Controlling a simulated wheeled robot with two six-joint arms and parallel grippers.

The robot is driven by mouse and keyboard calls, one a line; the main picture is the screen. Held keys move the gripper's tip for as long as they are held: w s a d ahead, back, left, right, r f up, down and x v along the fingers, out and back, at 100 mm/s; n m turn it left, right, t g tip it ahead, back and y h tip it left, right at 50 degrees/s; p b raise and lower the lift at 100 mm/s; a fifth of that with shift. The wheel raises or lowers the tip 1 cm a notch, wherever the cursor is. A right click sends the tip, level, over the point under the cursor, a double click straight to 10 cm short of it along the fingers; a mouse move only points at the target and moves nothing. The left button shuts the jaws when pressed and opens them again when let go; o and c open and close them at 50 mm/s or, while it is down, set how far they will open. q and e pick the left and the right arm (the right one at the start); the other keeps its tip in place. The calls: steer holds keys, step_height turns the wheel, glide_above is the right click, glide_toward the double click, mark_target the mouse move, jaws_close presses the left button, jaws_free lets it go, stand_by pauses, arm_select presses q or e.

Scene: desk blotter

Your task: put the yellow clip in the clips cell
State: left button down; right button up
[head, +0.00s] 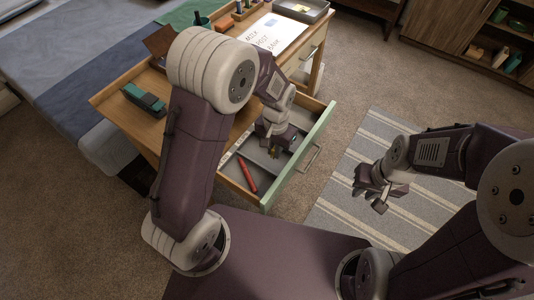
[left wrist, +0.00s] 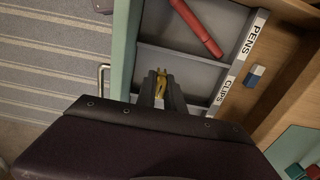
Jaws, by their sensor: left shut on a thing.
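The yellow clip (left wrist: 160,84) is held between the fingers of my left gripper (left wrist: 162,92); it shows small in the head view (head: 274,153). My left gripper (head: 275,147) is shut on it, over the open drawer (head: 297,166). In the left wrist view the clip appears over the clips cell (left wrist: 190,71), in line with the CLIPS label (left wrist: 225,90). How high it is above the cell floor I cannot tell. My right gripper (head: 371,197) is open and empty, over the striped rug, away from the drawer.
A red pen (head: 247,175) lies in the pens cell, beside the PENS label (left wrist: 249,42). Thin dividers separate the cells. A blue and white eraser (left wrist: 255,76) lies beyond the labels. A green stapler-like object (head: 144,100) is on the desk (head: 118,99). The striped rug (head: 338,206) is clear.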

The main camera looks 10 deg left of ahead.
mark_target(267, 156)
arm_select(q)
steer(key=w+a+f, duration=0.2)
steer(key=shift+w+a+f, duration=0.3)
steer(key=shift+w+a, duration=0.1)
steer(key=shift+w+a+f+b, duration=0.15)
steer(key=shift+w+a+b, duration=0.15)
steer(key=shift+f+b, duration=0.65)
steer(key=shift+f, duration=1.35)
steer(key=shift+f, duration=0.15)
steer(key=c, duration=1.5)
jaws_free()
steer(key=shift+o, duration=0.2)
